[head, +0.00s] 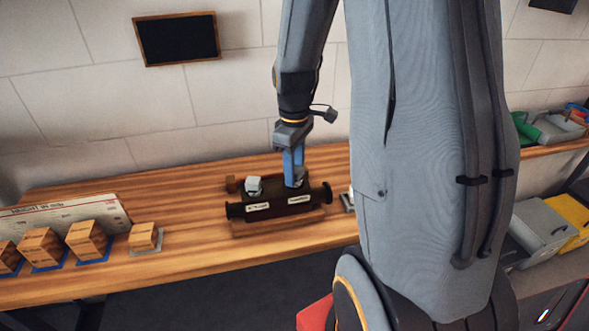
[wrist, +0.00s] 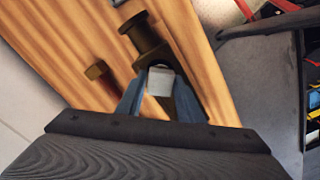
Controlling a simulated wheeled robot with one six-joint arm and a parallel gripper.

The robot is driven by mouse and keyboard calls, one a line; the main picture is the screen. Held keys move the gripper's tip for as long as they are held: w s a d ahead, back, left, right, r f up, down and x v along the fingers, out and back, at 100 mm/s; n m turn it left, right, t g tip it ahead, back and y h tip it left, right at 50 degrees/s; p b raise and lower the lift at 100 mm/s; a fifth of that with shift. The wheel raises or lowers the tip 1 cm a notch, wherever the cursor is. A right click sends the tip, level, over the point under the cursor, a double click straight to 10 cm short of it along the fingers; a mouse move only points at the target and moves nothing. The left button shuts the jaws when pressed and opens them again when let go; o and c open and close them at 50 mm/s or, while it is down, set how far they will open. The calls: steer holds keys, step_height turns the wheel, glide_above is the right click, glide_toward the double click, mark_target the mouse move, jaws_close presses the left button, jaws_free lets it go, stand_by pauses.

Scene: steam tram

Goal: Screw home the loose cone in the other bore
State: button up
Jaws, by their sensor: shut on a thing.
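A dark cylindrical body (head: 279,206) with a flanged end on each side and two small pale labels lies across the bench. A pale blocky-headed cone (head: 254,184) stands in its left bore, clear of my gripper. My gripper (head: 294,182) points down over the right bore, its blue fingers shut on the loose cone there. The fingers mostly hide that cone, and how deep it sits cannot be told.
A brown-headed tool (wrist: 97,70) lies beside the body. Several wooden blocks (head: 87,240) on small mats and a printed board (head: 60,215) stand at the bench's left. Grey and yellow bins (head: 543,222) are at right. The bench front is clear.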

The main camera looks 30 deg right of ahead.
steer(key=m, duration=0.3)
steer(key=shift+p, duration=0.3)
steer(key=m, duration=0.2)
steer(key=shift+d+m+p, duration=0.1)
steer(key=shift+m+p, duration=0.2)
steer(key=shift+p, duration=0.05)
steer(key=o, duration=2)
steer(key=shift+r+p, duration=1.05)
steer(key=shift+r, duration=0.3)
steer(key=shift+r+p, duration=0.75)
steer(key=shift+r, duration=1.7)
